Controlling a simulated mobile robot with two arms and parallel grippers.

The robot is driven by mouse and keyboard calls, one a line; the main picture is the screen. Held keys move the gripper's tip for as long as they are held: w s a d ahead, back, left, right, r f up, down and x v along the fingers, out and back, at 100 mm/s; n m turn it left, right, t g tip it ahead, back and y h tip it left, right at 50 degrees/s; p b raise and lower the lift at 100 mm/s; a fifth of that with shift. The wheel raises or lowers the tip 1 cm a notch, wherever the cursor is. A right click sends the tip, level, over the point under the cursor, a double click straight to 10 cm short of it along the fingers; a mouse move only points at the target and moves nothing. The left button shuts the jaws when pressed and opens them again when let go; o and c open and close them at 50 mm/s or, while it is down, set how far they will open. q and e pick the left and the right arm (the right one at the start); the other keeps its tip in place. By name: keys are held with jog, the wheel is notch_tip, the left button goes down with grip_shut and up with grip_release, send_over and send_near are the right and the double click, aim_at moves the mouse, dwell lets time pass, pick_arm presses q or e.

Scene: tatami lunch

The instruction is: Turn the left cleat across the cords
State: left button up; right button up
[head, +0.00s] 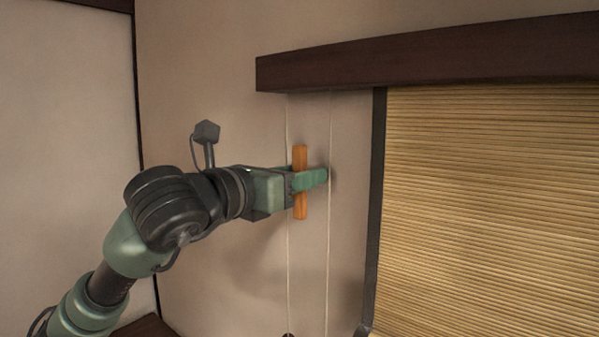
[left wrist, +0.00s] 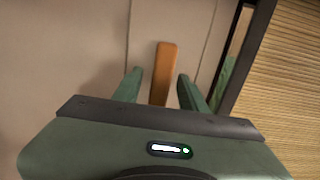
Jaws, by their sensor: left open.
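The left cleat (head: 300,210) is an orange-brown wooden bar that stands upright by the wall in the head view. Two thin pale cords (head: 327,252) hang down the wall, one on each side of it. My left gripper (head: 312,179) is at the cleat's middle, which it partly hides. In the left wrist view the cleat (left wrist: 164,68) lies between the two green fingers (left wrist: 157,90), with a gap on each side. The gripper is open. My right gripper is not in view.
A dark wooden rail (head: 430,58) juts out above the cords. A bamboo blind (head: 485,210) with a dark edge post (head: 374,210) hangs at the right. Plain wall (head: 215,75) is free above my arm.

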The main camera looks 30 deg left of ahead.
pick_arm(q)
grip_shut()
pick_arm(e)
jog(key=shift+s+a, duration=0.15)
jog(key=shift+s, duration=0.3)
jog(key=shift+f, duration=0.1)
